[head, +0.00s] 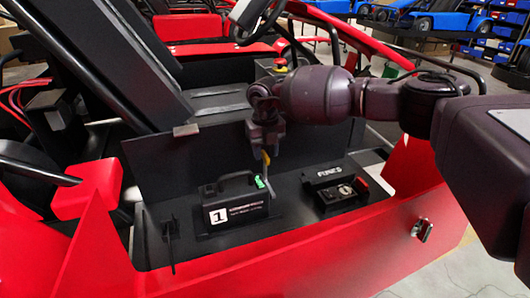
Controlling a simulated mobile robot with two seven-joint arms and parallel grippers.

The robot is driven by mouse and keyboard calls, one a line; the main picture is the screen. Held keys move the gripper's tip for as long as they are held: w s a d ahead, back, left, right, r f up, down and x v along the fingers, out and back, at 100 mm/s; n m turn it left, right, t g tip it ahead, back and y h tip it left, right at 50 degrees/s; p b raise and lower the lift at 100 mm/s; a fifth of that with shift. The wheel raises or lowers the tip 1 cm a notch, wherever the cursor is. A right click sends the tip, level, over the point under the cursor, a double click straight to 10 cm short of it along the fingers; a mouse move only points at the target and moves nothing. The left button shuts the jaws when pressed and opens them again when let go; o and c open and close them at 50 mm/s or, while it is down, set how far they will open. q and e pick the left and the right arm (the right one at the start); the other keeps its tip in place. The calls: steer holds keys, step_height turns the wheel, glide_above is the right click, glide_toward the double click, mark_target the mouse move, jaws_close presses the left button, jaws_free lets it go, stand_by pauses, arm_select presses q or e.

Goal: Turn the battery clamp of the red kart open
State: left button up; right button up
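The red kart (270,270) fills the foreground with its side bay showing. In the bay stands a black battery (235,208) with a handle and a label marked 1. A small upright black lever (170,230), which looks like the battery clamp, stands just left of the battery. My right gripper (265,168) hangs fingers-down above the right end of the battery, close to a green piece (260,182) there. I cannot tell whether it touches the green piece or whether its fingers are open. My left gripper is not in view.
A black box marked FUSES (338,190) sits right of the battery. A black panel (205,155) stands behind the bay, and the red side wall (300,262) edges it in front. Blue karts (430,18) stand far behind. A red-and-yellow button (280,64) is behind my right arm.

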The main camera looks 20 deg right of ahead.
steer(key=shift+f, duration=0.3)
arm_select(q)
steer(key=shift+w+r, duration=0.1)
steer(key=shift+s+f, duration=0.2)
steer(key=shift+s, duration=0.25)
arm_select(e)
jaws_close()
